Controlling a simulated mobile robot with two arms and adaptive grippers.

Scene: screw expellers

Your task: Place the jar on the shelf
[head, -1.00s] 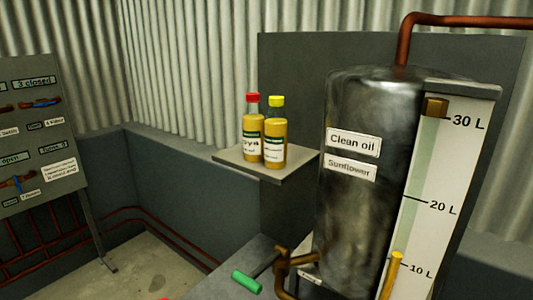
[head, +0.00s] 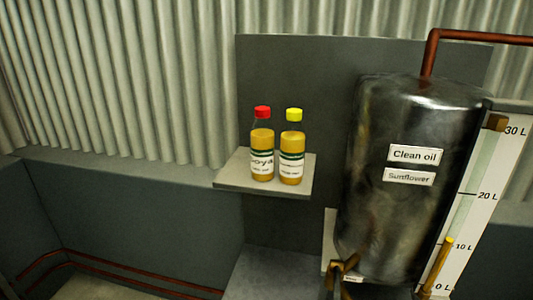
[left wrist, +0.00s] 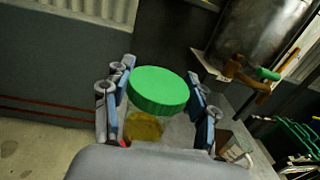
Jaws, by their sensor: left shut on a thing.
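The jar (left wrist: 145,127) shows in the left wrist view, with a green lid (left wrist: 158,90) and yellow contents low in its clear body. My left gripper (left wrist: 160,105) is shut on the jar, with a finger on each side just below the lid. The jar and both grippers are out of the head view. The shelf (head: 232,176) is a small grey ledge on a dark panel in the head view. Two oil bottles stand upright on it, one with a red cap (head: 262,150) and one with a yellow cap (head: 292,152).
A metal tank (head: 400,225) labelled "Clean oil" and "Sunflower" stands right of the shelf, with a level scale (head: 487,195) and copper pipe (head: 428,60). Its brass tap (head: 343,268) is low in front. The shelf's left end and front strip are bare.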

